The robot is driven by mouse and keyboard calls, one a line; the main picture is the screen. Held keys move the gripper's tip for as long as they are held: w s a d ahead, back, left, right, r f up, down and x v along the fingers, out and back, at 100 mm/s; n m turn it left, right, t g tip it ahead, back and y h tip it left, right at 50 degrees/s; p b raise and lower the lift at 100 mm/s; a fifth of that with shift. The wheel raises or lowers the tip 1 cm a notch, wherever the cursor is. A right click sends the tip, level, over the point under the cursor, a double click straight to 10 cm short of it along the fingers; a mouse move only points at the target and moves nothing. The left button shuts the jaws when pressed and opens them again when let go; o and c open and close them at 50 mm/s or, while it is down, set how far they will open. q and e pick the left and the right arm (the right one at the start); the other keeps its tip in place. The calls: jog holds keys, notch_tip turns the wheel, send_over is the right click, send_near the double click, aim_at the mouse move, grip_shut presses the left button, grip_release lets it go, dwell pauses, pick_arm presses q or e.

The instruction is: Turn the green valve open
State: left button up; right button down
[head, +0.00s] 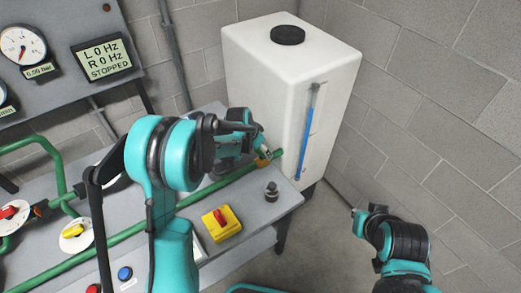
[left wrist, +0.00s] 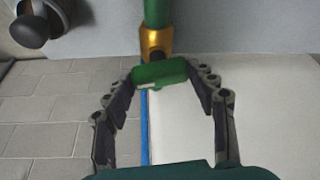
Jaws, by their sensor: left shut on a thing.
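The green valve shows in the left wrist view as a green handle (left wrist: 160,74) above a brass body (left wrist: 156,42) on a green pipe. In the head view the brass body (head: 266,160) sits on the green pipe close to the white tank; my left arm hides much of the valve. My left gripper (head: 260,148) is at the valve, and in the left wrist view its fingers (left wrist: 162,82) are shut on the green handle, one on each side. My right arm is at the lower right, away from the bench; whether its gripper (head: 356,214) is open is unclear.
The white tank (head: 265,75) with a blue level tube (head: 308,130) stands behind the valve. A yellow box with a red switch (head: 221,222), a black knob (head: 271,191), a blue button (head: 125,273) and red and yellow valves are on the bench. The display (head: 103,59) reads STOPPED.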

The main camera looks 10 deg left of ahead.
pick_arm(q)
jog(key=n+y, duration=0.1)
jog(key=n, duration=0.1)
jog(key=n+y, duration=0.1)
jog(key=n, duration=0.4)
jog(key=shift+d+t+y, duration=0.25)
jog(key=shift+t+y, duration=0.05)
jog(key=shift+y, duration=0.1)
jog(key=n, duration=0.2)
jog(key=n+y, duration=0.1)
jog(key=n, duration=0.1)
jog(key=shift+d+n+y, duration=0.1)
jog(key=shift+n+y, duration=0.2)
jog(key=shift+n, duration=0.1)
jog(key=shift+n+g+y, duration=0.6)
jog(key=shift+n+g, duration=0.1)
jog(key=shift+n, duration=1.1)
jog(key=o, duration=1.2)
jog(key=shift+c, duration=0.2)
jog(key=v, duration=1.2)
